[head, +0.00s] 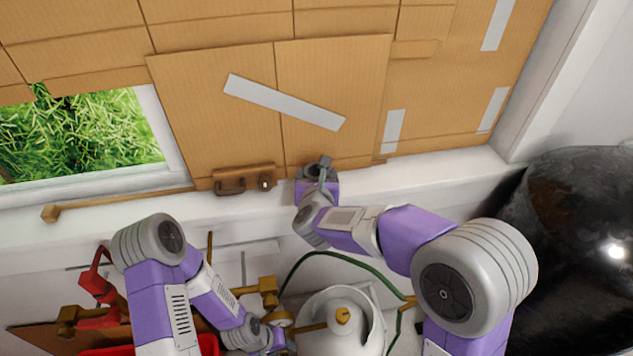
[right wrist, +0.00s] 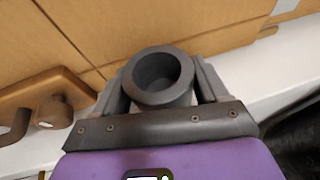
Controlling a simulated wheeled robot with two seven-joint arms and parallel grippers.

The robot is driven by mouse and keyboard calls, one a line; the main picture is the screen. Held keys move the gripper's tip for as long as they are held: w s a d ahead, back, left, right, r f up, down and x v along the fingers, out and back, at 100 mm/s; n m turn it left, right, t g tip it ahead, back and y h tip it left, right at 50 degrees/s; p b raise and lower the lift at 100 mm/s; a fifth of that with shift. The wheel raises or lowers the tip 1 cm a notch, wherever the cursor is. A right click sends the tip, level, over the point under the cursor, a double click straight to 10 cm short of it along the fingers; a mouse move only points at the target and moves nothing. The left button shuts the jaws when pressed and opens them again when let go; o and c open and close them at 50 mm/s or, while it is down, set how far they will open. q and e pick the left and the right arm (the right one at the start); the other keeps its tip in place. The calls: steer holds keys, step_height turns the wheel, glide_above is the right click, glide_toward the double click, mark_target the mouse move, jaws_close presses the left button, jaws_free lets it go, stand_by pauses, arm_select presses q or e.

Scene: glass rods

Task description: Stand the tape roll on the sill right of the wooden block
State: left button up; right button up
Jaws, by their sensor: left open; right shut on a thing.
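The tape roll (right wrist: 158,78), a dark grey ring, sits between the two fingers of my right gripper (right wrist: 162,95) in the right wrist view. Its hole faces that camera. In the head view my right gripper (head: 318,174) is at the white sill (head: 430,166), just right of the wooden block (head: 244,180). The fingers largely hide the roll there, and I cannot tell whether it touches the sill. The brown block, with a dark handle and a knob on its front, also shows at the left of the right wrist view (right wrist: 60,88). My left gripper (head: 282,342) is open, low down, away from the sill.
A cardboard panel (head: 335,75) with tape strips rises behind the sill. A wooden stick (head: 120,203) lies along the sill at left. The sill is clear to the right of my right gripper. A large dark rounded object (head: 575,230) stands at right. A white round fixture (head: 335,315) and a green hose (head: 345,256) are below.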

steer(key=shift+f, duration=0.85)
steer(key=shift+w+f, duration=0.15)
steer(key=shift+w, duration=0.1)
steer(key=shift+f, duration=0.15)
steer(key=o, duration=1.1)
steer(key=shift+o, duration=0.2)
